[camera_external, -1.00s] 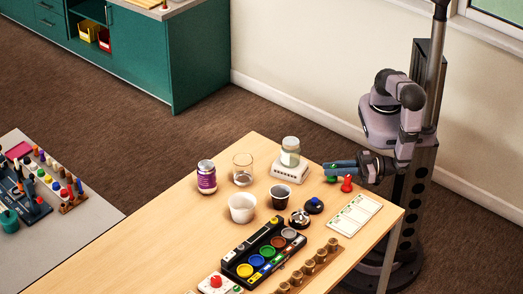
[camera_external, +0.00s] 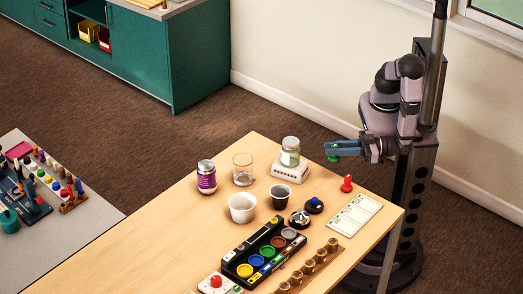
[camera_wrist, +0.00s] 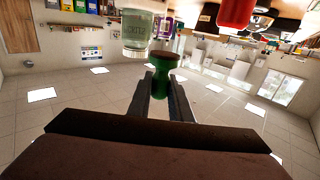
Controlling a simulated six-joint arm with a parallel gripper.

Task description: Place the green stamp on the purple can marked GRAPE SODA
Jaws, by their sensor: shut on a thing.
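The green stamp (camera_external: 334,158) is held in my gripper (camera_external: 338,150), raised above the back right of the table. In the wrist view the stamp (camera_wrist: 162,72) sits between the two fingertips (camera_wrist: 162,86), which are shut on it. The purple can (camera_external: 206,180) stands upright on the left part of the table, well apart from my gripper. It shows small and partly hidden behind a glass jar in the wrist view (camera_wrist: 167,23). Its lettering is too small to read.
A lidded jar (camera_external: 290,151) on a white scale (camera_external: 290,169) stands between my gripper and the can. A clear glass (camera_external: 243,168), white cup (camera_external: 242,207) and black cup (camera_external: 281,196) stand nearby. A red stamp (camera_external: 347,184) stands below right of my gripper.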

